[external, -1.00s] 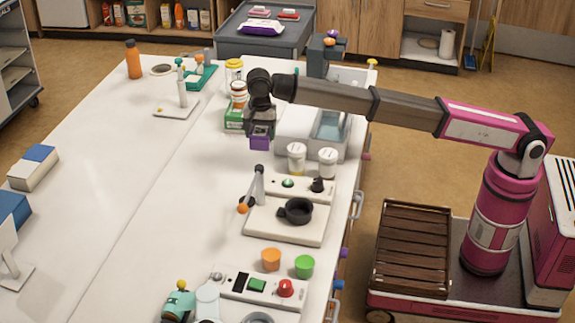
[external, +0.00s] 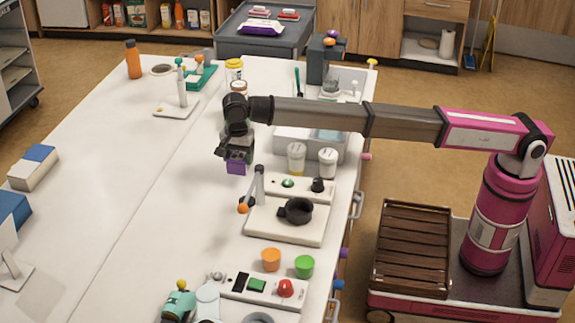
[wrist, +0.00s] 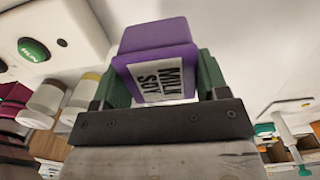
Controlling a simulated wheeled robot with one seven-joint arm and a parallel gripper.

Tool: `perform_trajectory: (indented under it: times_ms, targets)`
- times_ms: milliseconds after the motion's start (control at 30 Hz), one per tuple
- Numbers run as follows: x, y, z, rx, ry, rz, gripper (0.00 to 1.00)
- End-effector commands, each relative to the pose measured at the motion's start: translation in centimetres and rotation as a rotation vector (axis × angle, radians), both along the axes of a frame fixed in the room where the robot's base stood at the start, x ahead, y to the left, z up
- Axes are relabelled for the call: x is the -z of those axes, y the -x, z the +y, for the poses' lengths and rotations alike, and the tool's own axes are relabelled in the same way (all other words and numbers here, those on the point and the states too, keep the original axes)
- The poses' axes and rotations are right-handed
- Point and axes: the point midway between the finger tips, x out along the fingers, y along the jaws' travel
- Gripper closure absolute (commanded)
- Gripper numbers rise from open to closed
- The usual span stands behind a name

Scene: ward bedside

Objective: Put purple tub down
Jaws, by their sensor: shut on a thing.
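The purple tub (external: 236,168) hangs from my gripper (external: 237,157) above the white table (external: 150,220), left of the two white-lidded jars. In the wrist view the tub (wrist: 152,38) has a white label reading "MILK SOY". My gripper (wrist: 155,85) has its green finger pads on either side of the tub, shut on it. The gap between the tub and the tabletop is hard to judge.
A device with a black cup (external: 295,210) and a lever with an orange ball (external: 243,208) stands just in front. White-lidded jars (external: 297,158) are to the right. Orange (external: 271,259) and green cups (external: 304,266) are nearer.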

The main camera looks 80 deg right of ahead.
Motion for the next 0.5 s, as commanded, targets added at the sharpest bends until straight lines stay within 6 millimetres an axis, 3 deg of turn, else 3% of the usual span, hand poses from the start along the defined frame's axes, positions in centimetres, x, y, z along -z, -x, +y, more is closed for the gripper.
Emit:
perform_trajectory:
  times_ms: [400, 500]
  targets:
    - [4.6, 0.0, 0.0, -0.001, 0.001, 0.001, 0.61]
    - [4.9, 0.0, 0.0, -0.001, 0.000, 0.000, 0.61]
